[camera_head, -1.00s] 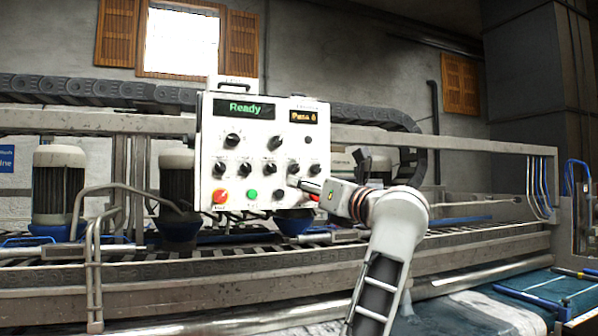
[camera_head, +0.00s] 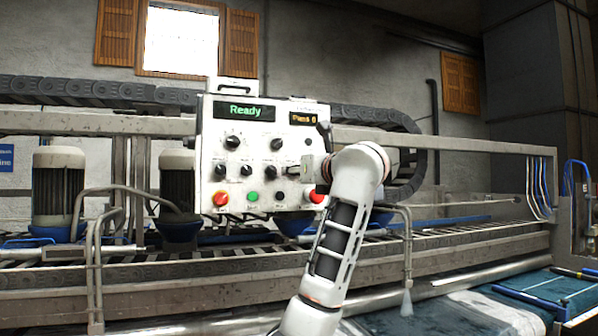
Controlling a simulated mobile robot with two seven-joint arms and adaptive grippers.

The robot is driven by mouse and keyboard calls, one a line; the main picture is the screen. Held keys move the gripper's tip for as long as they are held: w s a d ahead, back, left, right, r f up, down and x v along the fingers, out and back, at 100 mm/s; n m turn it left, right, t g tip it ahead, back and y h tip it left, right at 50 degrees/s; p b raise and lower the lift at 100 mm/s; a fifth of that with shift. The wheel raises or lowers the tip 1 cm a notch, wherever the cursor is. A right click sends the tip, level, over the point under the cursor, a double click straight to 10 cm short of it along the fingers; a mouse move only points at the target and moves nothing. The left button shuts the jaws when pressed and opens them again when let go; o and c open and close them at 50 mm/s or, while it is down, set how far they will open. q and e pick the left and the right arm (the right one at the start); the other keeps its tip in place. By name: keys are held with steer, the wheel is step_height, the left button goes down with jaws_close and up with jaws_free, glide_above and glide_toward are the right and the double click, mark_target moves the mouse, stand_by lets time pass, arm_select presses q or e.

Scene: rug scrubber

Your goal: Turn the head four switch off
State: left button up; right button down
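The white control panel (camera_head: 262,109) stands in the middle, with a green "Ready" display and a smaller orange display. Below two larger black knobs is a row of small black switches, including one at its right part (camera_head: 293,170). The labels are too small to read, so I cannot tell which is head four. My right arm rises from the bottom, and its gripper (camera_head: 309,167) is at the panel's right side, over the right end of the row. It hides part of that end; contact and finger opening cannot be made out. My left gripper is not in view.
Below the row are a red button (camera_head: 221,198), a green button (camera_head: 253,196), a black one (camera_head: 280,195) and another red one (camera_head: 316,197) close under my gripper. Metal rails (camera_head: 160,290) and bent pipes run in front of the machine.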

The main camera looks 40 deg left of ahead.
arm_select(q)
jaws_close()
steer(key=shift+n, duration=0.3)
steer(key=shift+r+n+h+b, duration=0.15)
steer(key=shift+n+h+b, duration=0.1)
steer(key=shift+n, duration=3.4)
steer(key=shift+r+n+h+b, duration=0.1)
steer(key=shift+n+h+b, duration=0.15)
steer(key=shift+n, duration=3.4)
